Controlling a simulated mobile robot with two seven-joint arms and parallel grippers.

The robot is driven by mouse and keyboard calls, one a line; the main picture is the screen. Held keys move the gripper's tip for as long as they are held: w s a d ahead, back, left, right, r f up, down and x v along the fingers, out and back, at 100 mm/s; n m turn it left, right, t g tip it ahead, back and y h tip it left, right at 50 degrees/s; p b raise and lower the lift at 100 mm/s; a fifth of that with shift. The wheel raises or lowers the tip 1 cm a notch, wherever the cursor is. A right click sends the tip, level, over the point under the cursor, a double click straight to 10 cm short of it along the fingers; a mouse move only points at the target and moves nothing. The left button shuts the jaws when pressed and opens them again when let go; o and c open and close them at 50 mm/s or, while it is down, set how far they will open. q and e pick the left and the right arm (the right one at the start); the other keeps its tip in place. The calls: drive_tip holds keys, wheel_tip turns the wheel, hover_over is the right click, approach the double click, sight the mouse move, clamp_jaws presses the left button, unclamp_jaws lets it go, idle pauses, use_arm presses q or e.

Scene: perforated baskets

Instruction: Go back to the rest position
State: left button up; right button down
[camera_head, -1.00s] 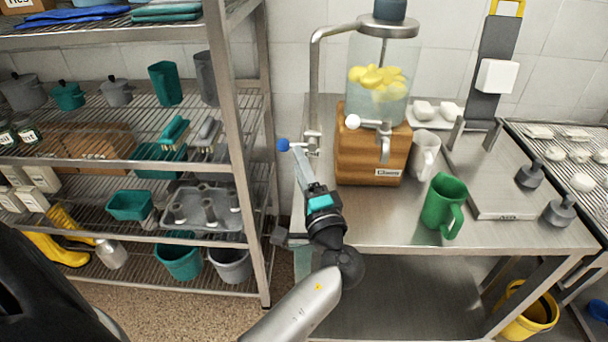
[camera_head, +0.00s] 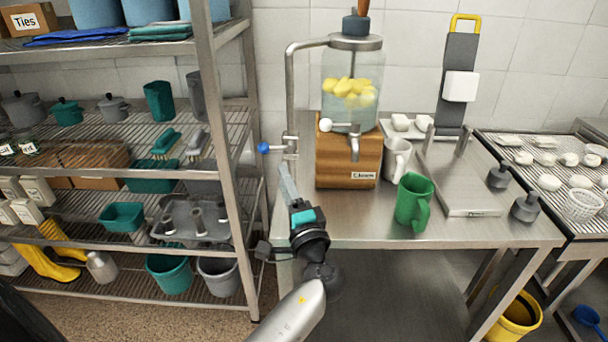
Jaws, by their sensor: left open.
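My left gripper (camera_head: 287,185) is raised at the front left edge of the steel table, below the blue-knobbed tap. Its light fingers point up and away from me, and nothing shows between them. The black and teal wrist and the pale forearm come up from the bottom of the view. The gripper overlaps the table's left edge in the picture; I cannot tell whether it touches anything. My right gripper is not in view.
The steel table (camera_head: 450,229) carries a lemon drink dispenser (camera_head: 348,160), a green pitcher (camera_head: 412,203), a white mug (camera_head: 395,158) and a scale. A wire shelf (camera_head: 225,130) stands close on the left. A yellow bucket (camera_head: 515,317) stands at lower right.

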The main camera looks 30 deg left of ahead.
use_arm(q)
drive_tip(key=s+d+f+n+g+h, duration=0.2)
drive_tip(key=s+f+n+g+h, duration=0.35)
drive_tip(key=s+f, duration=0.7)
drive_tip(key=s+d+f+g+h, duration=0.4)
drive_tip(key=s+d+h, duration=0.7)
drive_tip(key=s+d, duration=0.25)
wheel_tip(320, 180, down, 23)
drive_tip(key=s+g, duration=0.1)
drive_tip(key=s, duration=0.1)
drive_tip(key=s+a+f+g, duration=0.1)
drive_tip(key=s+a+f, duration=0.1)
drive_tip(key=s+f, duration=1.1)
drive_tip(key=shift+s+f+m+y, duration=0.2)
drive_tip(key=shift+s+m+y, duration=0.2)
drive_tip(key=shift+s, duration=0.55)
